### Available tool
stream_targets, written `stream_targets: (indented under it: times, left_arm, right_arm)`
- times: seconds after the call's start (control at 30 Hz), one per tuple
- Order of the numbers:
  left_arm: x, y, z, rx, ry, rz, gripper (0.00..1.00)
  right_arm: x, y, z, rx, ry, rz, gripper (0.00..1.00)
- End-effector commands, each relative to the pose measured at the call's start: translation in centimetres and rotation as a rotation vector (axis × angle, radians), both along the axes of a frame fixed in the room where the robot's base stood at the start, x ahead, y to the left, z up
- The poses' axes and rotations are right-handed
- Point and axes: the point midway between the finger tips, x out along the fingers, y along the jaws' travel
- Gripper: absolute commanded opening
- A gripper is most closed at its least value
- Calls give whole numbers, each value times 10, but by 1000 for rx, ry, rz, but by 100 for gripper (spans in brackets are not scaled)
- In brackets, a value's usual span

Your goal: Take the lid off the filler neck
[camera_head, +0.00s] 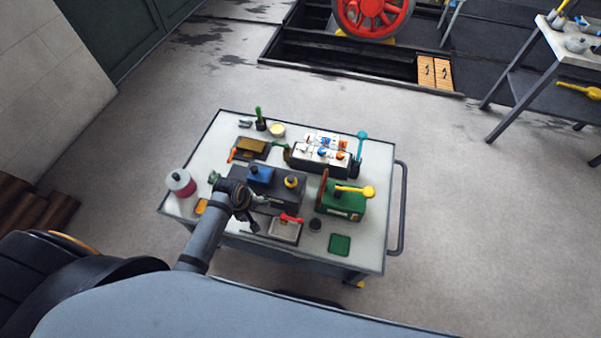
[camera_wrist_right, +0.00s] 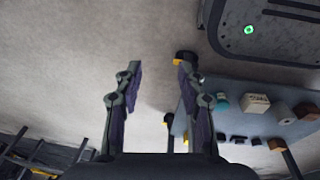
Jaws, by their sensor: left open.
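A dark grey box (camera_head: 272,195) stands mid-cart in the head view. On its top are a blue block (camera_head: 261,174) and a small round yellow-orange part (camera_head: 291,181), which looks like a capped neck. The view is too small to tell lid from neck for certain. My left gripper (camera_head: 249,220) is open at the front left of this box, its arm hiding part of the box. The gripper is apart from the yellow part. My right gripper (camera_wrist_right: 158,68) is open and empty over the floor in the right wrist view, with nothing between its fingers.
The cart top (camera_head: 365,235) also holds a green box (camera_head: 342,203) with a yellow lever, a white block with a teal lever (camera_head: 361,146), a red-and-white can (camera_head: 181,184) and a shallow tray (camera_head: 285,231). A handle (camera_head: 401,205) rims the right side.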

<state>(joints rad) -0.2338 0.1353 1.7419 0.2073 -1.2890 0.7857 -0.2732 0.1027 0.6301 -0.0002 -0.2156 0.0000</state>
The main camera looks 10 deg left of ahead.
Motion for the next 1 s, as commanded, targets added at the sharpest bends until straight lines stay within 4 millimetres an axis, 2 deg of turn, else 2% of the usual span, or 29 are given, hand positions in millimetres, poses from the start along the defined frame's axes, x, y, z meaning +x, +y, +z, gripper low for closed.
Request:
stream_targets:
  times: [0.03, 0.07, 0.13, 0.23, 0.37, 0.5, 0.6, 0.73, 1.0]
  left_arm:
    - [15, -7, 34, -48, -5, 93, 69]
    - [21, -11, 51, -80, 4, 157, 69]
    - [36, -16, 57, -156, 44, 331, 69]
    - [59, -26, 84, -266, 104, 582, 69]
    - [82, -37, 118, -385, 202, 882, 69]
    - [95, -44, 143, -451, 284, 1082, 69]
    - [98, -45, 148, -465, 307, 1137, 69]
    - [98, -47, 144, -468, 311, 1145, 69]
    - [105, -63, 104, -468, 310, 1143, 69]
  right_arm:
    - [-13, 8, 3, 11, 18, -4, 40]
    - [-21, 13, 3, 17, 29, -5, 40]
    - [-37, 24, 0, 30, 54, -11, 40]
    - [-52, 31, 1, 38, 77, -15, 40]
    - [-49, 25, 4, 31, 72, -12, 40]
    - [-25, 14, 7, 18, 37, -7, 40]
    - [-14, 10, 9, 13, 18, -4, 40]
    - [-15, 10, 8, 13, 21, -4, 40]
    - [-34, 17, 6, 21, 50, -9, 40]
